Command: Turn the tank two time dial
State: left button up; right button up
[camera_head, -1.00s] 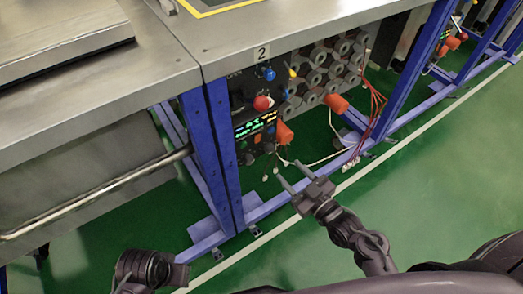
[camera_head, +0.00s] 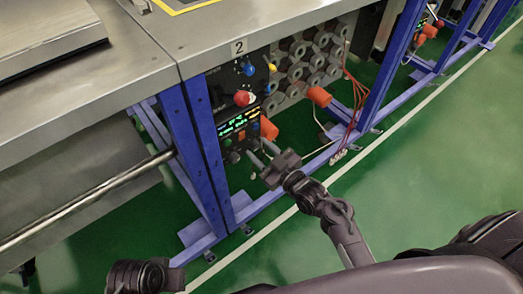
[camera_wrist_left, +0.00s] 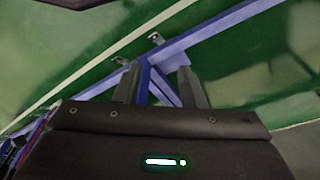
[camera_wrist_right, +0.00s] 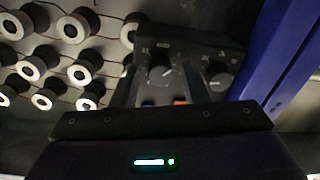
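The tank two control panel (camera_head: 221,112) is a dark box under the bench edge, below a plate marked 2 (camera_head: 239,47). The right wrist view shows two black dials on it, one dial (camera_wrist_right: 162,71) between my fingers and another dial (camera_wrist_right: 218,76) to the right. Their labels are too small to read. My right gripper (camera_head: 255,150) is open and empty, just in front of the lower panel; in its wrist view (camera_wrist_right: 160,92) the fingers flank the first dial, and contact cannot be told. My left gripper (camera_wrist_left: 160,85) is open and empty, pointing toward the floor and blue frame.
A red knob (camera_head: 243,98), a blue knob (camera_head: 249,69) and a lit display (camera_head: 238,123) are on the panel. A blue post (camera_head: 205,150) stands left of it. Several grey cylinders (camera_head: 310,58) and red cables (camera_head: 353,100) are to the right. Green floor (camera_head: 420,170) is clear in front.

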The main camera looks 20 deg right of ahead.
jog(key=c, duration=0.8)
pick_arm(q)
jog(key=shift+r, duration=0.15)
